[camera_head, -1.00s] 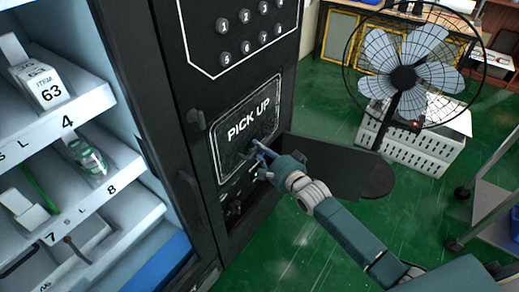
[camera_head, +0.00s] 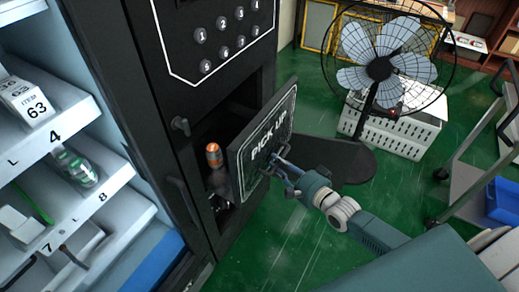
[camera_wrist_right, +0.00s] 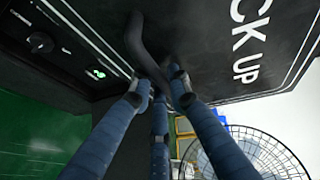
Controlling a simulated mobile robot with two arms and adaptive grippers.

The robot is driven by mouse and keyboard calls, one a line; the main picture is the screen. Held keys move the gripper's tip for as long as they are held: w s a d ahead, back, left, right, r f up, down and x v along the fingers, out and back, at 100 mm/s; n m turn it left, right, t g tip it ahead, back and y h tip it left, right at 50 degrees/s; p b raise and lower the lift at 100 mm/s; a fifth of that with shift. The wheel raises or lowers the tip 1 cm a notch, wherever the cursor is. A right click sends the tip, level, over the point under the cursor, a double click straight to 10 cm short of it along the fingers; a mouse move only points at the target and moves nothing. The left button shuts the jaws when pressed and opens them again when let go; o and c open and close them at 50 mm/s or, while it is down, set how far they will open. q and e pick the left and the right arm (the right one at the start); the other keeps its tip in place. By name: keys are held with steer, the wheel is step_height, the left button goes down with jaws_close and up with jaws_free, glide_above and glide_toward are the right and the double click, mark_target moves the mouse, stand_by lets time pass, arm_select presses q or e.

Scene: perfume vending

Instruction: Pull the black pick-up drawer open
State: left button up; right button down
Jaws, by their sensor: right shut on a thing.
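The black pick-up drawer (camera_head: 262,148), marked "PICK UP", stands out from the front of the black vending machine (camera_head: 160,100), with a dark opening behind it. An orange-capped bottle (camera_head: 214,156) shows inside the opening. My right gripper (camera_head: 283,172) is at the drawer's lower front. In the right wrist view the fingers of my right gripper (camera_wrist_right: 160,88) are closed around the drawer's curved black handle (camera_wrist_right: 140,45), with the drawer front (camera_wrist_right: 215,60) above. My left gripper is not in view.
Lit shelves (camera_head: 60,140) with numbered goods are at the left. A fan (camera_head: 380,68) stands by a white crate (camera_head: 395,130) behind my right arm. A metal cart (camera_head: 480,170) is at the right. Green floor (camera_head: 290,235) is clear below the drawer.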

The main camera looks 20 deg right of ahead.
steer(key=s+d+p, duration=0.1)
steer(key=s+d, duration=0.6)
steer(key=s, duration=0.3)
steer(key=shift+d+p, duration=0.4)
steer(key=c, duration=1.6)
jaws_free()
steer(key=shift+c, duration=0.2)
steer(key=v, duration=1.2)
steer(key=shift+f, duration=0.1)
